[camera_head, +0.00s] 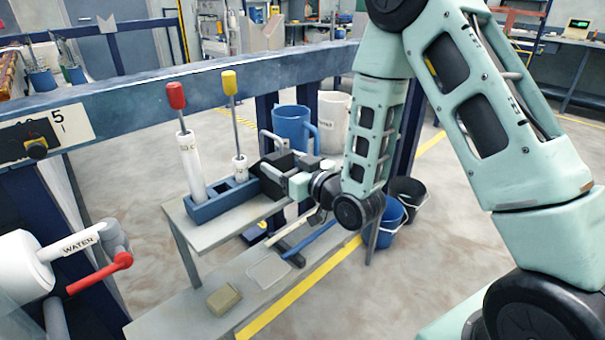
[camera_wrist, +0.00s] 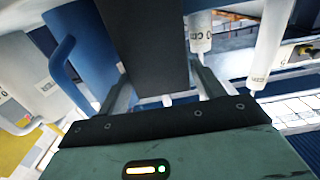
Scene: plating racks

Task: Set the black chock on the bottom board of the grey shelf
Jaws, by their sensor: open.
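The grey shelf (camera_head: 205,236) is a low two-level stand in the head view. Its bottom board (camera_head: 178,318) lies close to the floor. The black chock (camera_head: 268,182) appears to stand on the top board at the right end of a blue rack, partly hidden by my gripper (camera_head: 276,160). In the wrist view, the dark chock (camera_wrist: 145,45) fills the space between the fingers of my gripper (camera_wrist: 160,90). My gripper is open, with one finger on each side of the chock. Whether either finger touches it cannot be told.
The blue rack (camera_head: 222,203) holds white cylinders with red and yellow knobs. On the bottom board are a tan block (camera_head: 223,299), a clear tray (camera_head: 268,270) and some bars (camera_head: 292,246). A blue jug (camera_head: 290,125) stands behind; buckets (camera_head: 392,222) stand right.

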